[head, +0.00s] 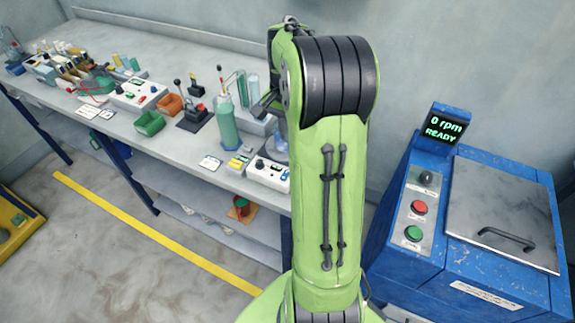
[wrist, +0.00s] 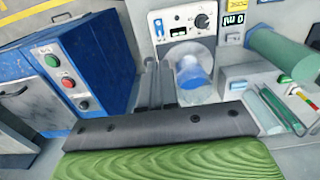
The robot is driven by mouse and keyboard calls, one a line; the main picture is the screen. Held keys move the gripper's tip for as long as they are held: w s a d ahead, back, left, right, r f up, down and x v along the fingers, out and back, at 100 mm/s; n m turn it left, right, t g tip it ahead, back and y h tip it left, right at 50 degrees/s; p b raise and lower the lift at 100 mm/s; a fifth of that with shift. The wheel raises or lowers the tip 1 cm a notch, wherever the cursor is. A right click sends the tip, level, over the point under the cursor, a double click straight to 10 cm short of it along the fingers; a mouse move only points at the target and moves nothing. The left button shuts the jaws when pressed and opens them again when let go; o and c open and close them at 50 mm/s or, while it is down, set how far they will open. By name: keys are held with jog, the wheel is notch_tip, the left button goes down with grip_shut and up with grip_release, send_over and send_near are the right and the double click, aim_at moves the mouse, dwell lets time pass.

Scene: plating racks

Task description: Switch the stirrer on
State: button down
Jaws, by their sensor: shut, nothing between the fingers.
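The switch's position is too small to tell. A clear beaker with blue liquid (wrist: 194,76) stands on its round plate. In the head view the stirrer's panel (head: 268,174) shows just left of my arm, which partly hides the beaker. My gripper (wrist: 162,68) is shut and empty, beside the beaker and apart from the panel in the picture; whether it touches anything is unclear.
A blue machine (head: 470,282) with a lid, red and green buttons and a "0 rpm READY" screen (head: 443,127) stands at right. A green cylinder (head: 226,122), small boxes and a green bin (head: 149,123) crowd the bench. The floor before the bench is clear.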

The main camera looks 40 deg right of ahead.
aim_at(286, 173)
notch_tip(286, 173, down, 14)
jog(key=shift+r+b, duration=0.1)
jog(key=shift+b, duration=1)
